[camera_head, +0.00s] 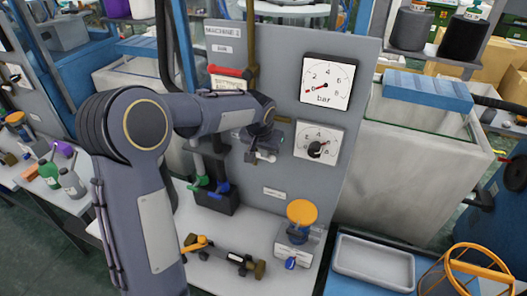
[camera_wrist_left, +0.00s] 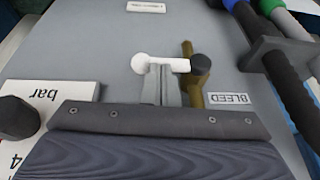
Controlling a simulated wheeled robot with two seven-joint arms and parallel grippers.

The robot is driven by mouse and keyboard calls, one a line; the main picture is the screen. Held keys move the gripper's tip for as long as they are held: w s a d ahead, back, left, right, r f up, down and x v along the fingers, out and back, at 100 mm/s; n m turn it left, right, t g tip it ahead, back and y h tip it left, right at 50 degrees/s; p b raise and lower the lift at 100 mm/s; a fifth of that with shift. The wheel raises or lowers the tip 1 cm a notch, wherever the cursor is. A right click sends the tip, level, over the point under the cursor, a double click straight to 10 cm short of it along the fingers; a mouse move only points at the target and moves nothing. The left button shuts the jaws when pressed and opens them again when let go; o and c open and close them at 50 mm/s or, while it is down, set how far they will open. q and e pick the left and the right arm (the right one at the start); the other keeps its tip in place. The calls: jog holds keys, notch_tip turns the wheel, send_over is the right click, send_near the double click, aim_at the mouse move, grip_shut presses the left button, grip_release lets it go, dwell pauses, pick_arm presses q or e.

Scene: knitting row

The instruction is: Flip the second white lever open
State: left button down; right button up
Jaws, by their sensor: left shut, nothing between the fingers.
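A small white lever (camera_wrist_left: 165,65) with a round white end shows in the left wrist view, fixed to the grey panel (camera_wrist_left: 100,60) beside a brass pipe (camera_wrist_left: 191,80). A dark round knob (camera_wrist_left: 201,64) sits at its right end, near a BLEED label (camera_wrist_left: 230,98). My left gripper (camera_wrist_left: 161,78) is shut and empty, its fingertips right at the lever; I cannot tell whether they touch. In the head view my left gripper (camera_head: 262,150) is in front of the panel, and my arm hides part of it. No other white lever shows clearly. My right gripper is not in view.
Green (camera_head: 198,184) and blue (camera_head: 220,188) handles are below.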

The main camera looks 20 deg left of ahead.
pick_arm(q)
jog(key=shift+d+f+y+b, duration=0.1)
jog(key=shift+f+y+b, duration=0.1)
jog(key=shift+y+b, duration=0.15)
notch_tip(320, 180, down, 8)
jog(key=a+m+t+y+b, duration=0.1)
jog(key=m+y+b, duration=0.2)
jog(key=y+b, duration=1.2)
jog(key=b, duration=0.4)
jog(key=shift+m+b, duration=0.4)
jog(key=shift+a, duration=0.15)
